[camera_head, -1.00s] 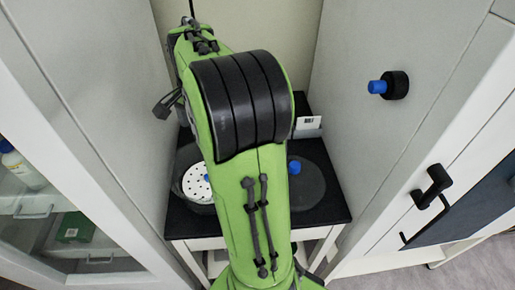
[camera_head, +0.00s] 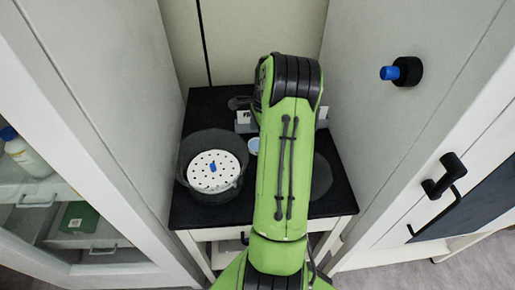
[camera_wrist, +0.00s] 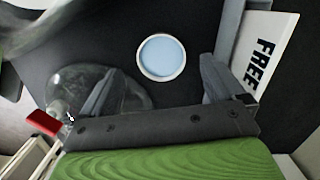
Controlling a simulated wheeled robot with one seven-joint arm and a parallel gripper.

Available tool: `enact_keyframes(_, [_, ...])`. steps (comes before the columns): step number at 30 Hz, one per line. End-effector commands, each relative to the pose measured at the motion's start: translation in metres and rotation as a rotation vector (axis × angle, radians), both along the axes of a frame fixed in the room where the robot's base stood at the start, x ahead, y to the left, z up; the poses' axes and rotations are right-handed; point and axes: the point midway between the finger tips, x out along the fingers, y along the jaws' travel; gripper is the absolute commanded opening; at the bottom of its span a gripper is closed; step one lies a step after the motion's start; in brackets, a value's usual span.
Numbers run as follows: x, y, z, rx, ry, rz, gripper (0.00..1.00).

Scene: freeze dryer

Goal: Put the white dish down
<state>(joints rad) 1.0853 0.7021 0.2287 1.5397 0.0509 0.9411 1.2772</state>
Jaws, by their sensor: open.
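The white dish (camera_wrist: 161,57) is small and round with a pale blue inside. It lies flat on the black tabletop in the wrist view. It also shows in the head view (camera_head: 253,146), partly covered by my arm, between the dark pot and the arm. My gripper (camera_wrist: 160,68) is open, with one finger on each side of the dish's position in the wrist view. No contact with the dish is visible. My arm hides the gripper's fingers in the head view.
A dark see-through pot (camera_head: 186,166) with a white perforated disc (camera_head: 212,172) stands left of the dish. A clear round cover (camera_wrist: 132,93) lies on the other side. A sign reading FREE (camera_wrist: 262,60) stands at the back. Tall grey walls flank the table (camera_head: 205,105).

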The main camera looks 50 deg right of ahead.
Motion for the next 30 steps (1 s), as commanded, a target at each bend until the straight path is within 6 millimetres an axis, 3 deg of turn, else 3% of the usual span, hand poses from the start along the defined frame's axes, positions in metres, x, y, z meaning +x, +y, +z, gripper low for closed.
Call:
enact_keyframes(3, [0.002,0.000,-0.028,0.005,0.003,0.001,0.96])
enact_keyframes(6, [0.003,0.002,-0.042,0.003,0.002,0.001,0.96])
enact_keyframes(12, [0.004,0.002,-0.042,0.001,0.001,0.001,0.96])
enact_keyframes(24, [0.004,0.002,-0.041,0.001,0.001,0.001,0.36])
enact_keyframes(26, [0.004,0.002,-0.041,0.001,0.001,0.001,0.31])
enact_keyframes(30, [0.004,0.002,-0.040,0.001,0.001,0.001,0.31])
